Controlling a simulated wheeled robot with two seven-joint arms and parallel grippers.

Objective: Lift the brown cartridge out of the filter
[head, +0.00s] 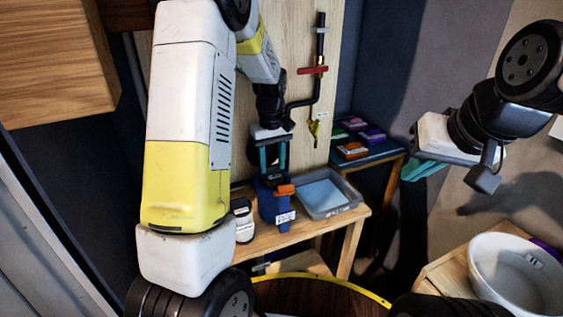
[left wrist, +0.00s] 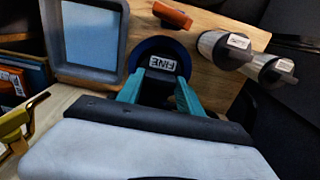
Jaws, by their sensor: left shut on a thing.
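The blue filter housing (head: 270,205) stands upright on the wooden bench, with an orange piece at its top right and a white label. In the left wrist view its dark blue rim (left wrist: 140,50) surrounds a dark cartridge top with a white label reading FINE (left wrist: 163,63). My left gripper (head: 271,168) points down over the housing, its teal fingers shut on the cartridge's dark top (head: 271,182). The cartridge's body is hidden, so I cannot see its brown colour or how deep it sits. My right gripper (head: 425,170) hangs away at the right; its finger gap is unclear.
A grey tray (head: 352,207) stands right of the housing. A pale cylinder (head: 243,222) stands at its left; the left wrist view shows two cylinders (left wrist: 225,48). A white basin (head: 515,275) is at lower right.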

